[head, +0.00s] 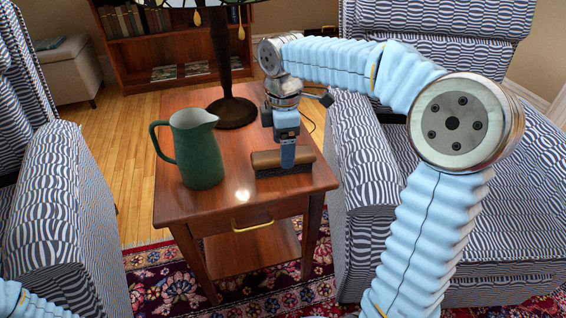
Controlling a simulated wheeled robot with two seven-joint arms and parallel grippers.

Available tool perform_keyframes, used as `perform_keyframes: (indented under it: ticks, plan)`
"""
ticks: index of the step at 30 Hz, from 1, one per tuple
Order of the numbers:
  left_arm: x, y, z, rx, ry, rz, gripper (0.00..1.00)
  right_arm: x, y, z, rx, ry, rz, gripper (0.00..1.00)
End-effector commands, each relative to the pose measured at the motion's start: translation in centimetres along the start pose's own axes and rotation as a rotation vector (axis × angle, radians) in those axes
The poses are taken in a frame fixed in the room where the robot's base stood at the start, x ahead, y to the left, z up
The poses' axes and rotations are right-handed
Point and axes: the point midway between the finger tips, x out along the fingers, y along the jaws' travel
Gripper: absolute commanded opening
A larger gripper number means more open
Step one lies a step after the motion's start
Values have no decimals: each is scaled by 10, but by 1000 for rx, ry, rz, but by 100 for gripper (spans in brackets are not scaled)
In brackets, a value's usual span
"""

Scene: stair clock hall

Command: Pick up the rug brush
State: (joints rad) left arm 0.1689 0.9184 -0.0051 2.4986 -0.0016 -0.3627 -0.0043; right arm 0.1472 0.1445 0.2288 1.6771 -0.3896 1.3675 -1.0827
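The rug brush (267,161) has a brown wooden back and dark bristles. It lies on the side table (225,178) near its front right corner. My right gripper (287,158) points down at the brush from above, and a blue finger covers part of the brush's middle. The far finger is hidden, so I cannot tell whether the gripper is closed on the brush. The brush appears to rest on the tabletop. Only a bit of my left arm shows at the bottom left corner; its gripper is out of view.
A green pitcher (197,150) stands on the table left of the brush. A lamp with a dark base (232,113) stands behind. Patterned armchairs (70,200) flank the table on both sides. A bookcase (160,50) is at the back, and a red rug (165,285) lies below.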

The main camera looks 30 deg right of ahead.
Motion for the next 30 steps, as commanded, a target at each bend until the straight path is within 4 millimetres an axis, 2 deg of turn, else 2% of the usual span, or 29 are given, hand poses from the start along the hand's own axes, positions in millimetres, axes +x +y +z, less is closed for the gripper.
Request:
perform_keyframes:
  ticks: [3, 6, 15, 27, 30]
  plan:
    - [7, -3, 0, -1, 0, -1, 42, 24, -2, 0, 0, -2, -5, 83]
    - [9, -3, 0, -1, 0, 0, 42, 36, -2, 0, 0, -2, -4, 83]
    - [9, -3, 0, -1, -1, 1, 42, 41, -1, 0, 0, -1, -1, 83]
    - [9, -3, 0, -1, -1, 1, 42, 40, -1, 0, 0, -1, -1, 22]
    - [9, -3, 0, -1, -1, 1, 42, 40, -1, 0, 0, 0, -1, 22]
